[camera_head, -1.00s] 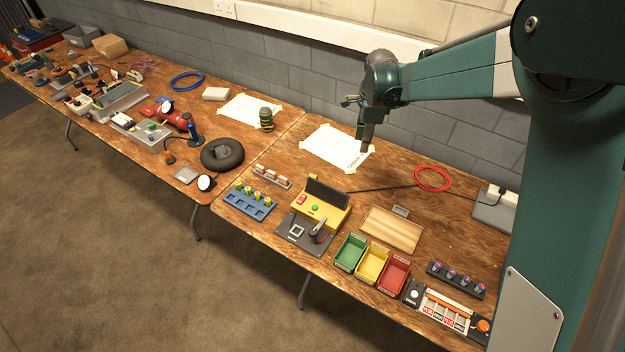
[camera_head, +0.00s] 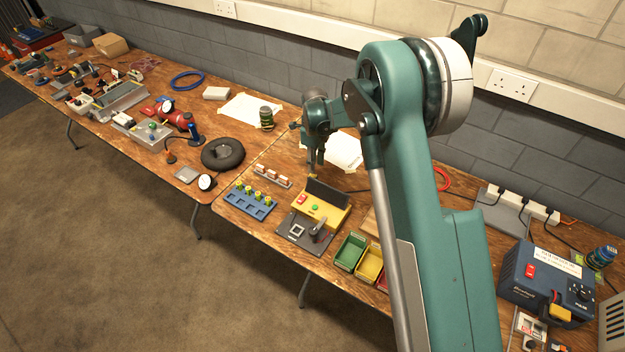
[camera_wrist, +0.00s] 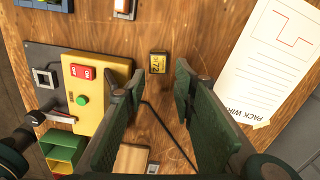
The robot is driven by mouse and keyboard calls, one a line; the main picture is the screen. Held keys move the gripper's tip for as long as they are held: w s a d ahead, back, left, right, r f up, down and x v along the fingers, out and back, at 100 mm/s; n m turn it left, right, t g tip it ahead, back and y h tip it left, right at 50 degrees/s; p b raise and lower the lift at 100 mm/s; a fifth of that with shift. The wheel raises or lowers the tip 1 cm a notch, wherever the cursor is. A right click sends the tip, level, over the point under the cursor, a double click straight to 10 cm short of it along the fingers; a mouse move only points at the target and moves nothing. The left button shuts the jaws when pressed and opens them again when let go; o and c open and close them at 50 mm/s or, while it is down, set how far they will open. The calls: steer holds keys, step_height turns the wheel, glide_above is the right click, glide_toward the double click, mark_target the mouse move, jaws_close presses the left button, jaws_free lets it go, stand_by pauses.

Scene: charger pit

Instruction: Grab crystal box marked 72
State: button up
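The crystal box marked 72 (camera_wrist: 158,63) is a small dark block with a yellow label, lying on the wooden table in the wrist view. My gripper (camera_wrist: 160,78) is open and empty. Its two dark green fingers stand left and right of the box in the picture, with gaps on both sides. The fingers look to be above the table; their exact height over the box is hard to tell. In the head view my gripper (camera_head: 315,161) points down behind the yellow tester, and I cannot make out the box clearly there.
The yellow tester (camera_wrist: 91,106) with a red switch and green button stands close left of my fingers. A paper sheet (camera_wrist: 273,62) lies to the right. A dark cable (camera_wrist: 172,138) runs below the box. Green and yellow bins (camera_head: 350,251) stand nearer the front edge.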

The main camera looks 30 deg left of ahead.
steer(key=shift+s+a+f, duration=0.15)
steer(key=shift+a+f, duration=0.05)
steer(key=shift+f, duration=0.05)
steer(key=shift+f, duration=0.1)
steer(key=shift+f, duration=1.2)
steer(key=shift+f, duration=0.1)
steer(key=shift+f, duration=2.5)
steer(key=c, duration=0.5)
